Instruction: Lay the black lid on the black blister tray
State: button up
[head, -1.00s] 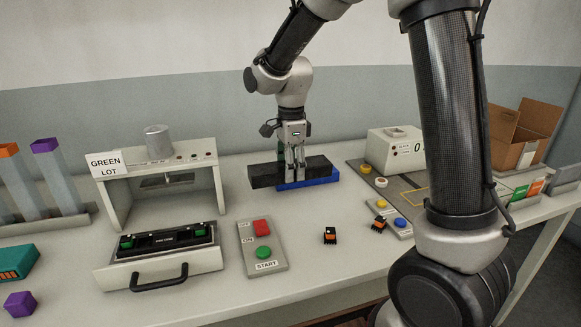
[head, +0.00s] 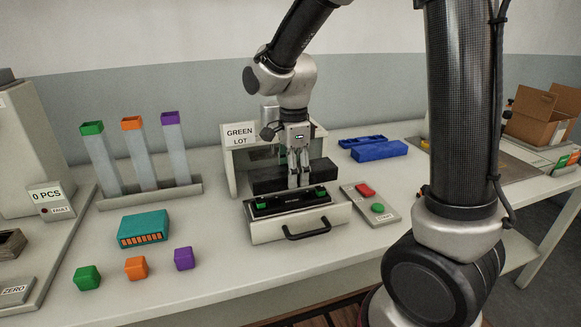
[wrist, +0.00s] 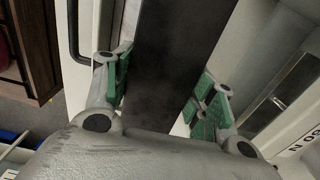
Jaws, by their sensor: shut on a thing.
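My gripper (head: 299,181) is shut on the black lid (head: 266,181), a long black bar held level. In the wrist view the lid (wrist: 175,60) fills the space between the green finger pads of the gripper (wrist: 160,95). The black blister tray (head: 270,209) lies in the pulled-out drawer of the press station, with green pieces at its ends. The lid is above and slightly behind the tray in the head view; the exact gap cannot be told. The tray is hidden in the wrist view.
The press station frame with the GREEN LOT sign (head: 241,134) stands close behind the gripper. A button panel (head: 371,204) and a blue case (head: 379,151) are to the right. A teal connector box (head: 143,229) and three coloured cubes lie left.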

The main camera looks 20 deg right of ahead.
aim_at(292, 199)
jog(key=shift+a+f, duration=0.2)
jog(key=shift+a, duration=0.1)
jog(key=shift+d+f, duration=0.1)
jog(key=shift+f, duration=3)
jog(key=o, duration=1.1)
